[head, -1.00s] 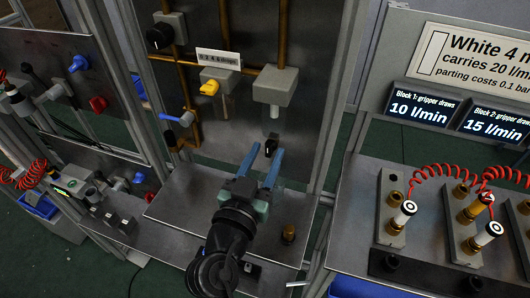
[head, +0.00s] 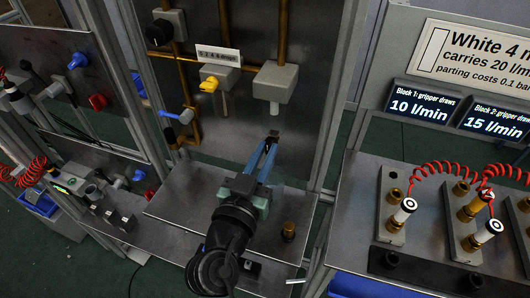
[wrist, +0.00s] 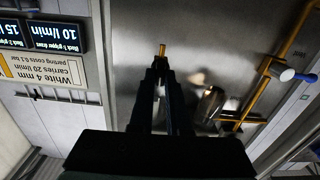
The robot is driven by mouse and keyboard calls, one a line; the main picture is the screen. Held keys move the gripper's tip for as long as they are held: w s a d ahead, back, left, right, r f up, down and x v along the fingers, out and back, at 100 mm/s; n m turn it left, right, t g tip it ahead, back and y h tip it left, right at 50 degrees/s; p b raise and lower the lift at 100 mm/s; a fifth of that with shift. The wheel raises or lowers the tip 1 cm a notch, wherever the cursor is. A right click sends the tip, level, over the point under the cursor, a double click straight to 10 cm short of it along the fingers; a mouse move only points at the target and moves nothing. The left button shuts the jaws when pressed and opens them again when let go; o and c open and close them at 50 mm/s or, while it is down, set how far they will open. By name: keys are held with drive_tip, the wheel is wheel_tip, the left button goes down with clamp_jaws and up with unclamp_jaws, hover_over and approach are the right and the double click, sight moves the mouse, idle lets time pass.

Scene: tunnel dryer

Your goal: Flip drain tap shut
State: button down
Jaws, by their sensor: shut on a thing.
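My gripper (head: 272,140) has its two blue fingers closed together in front of the back panel. Its tips are at a small dark part (head: 275,132) just below the white outlet stub of the right grey box (head: 278,80); this looks like the drain tap's lever, but it is mostly hidden by the fingertips. In the wrist view the closed fingers (wrist: 160,68) point at a short brass piece (wrist: 162,49) just beyond the tips. Whether the tap is open or shut cannot be told.
A yellow tap (head: 209,84) sits under a label on the left grey box. A blue lever (head: 169,115) sits on the left pipe; it also shows in the wrist view (wrist: 306,77). Valve blocks (head: 392,210) stand at right.

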drive_tip(key=n, duration=0.4)
drive_tip(key=shift+n, duration=0.3)
drive_tip(key=n, duration=0.4)
drive_tip(key=shift+a, duration=0.15)
drive_tip(key=n+p, duration=0.1)
drive_tip(key=n, duration=0.4)
drive_tip(key=shift+f+p, duration=0.1)
drive_tip(key=shift+p, duration=0.2)
drive_tip(key=shift+f+n+p, duration=0.1)
drive_tip(key=shift+n+p, duration=0.55)
drive_tip(key=shift+n, duration=1.25)
drive_tip(key=c, duration=0.9)
unclamp_jaws()
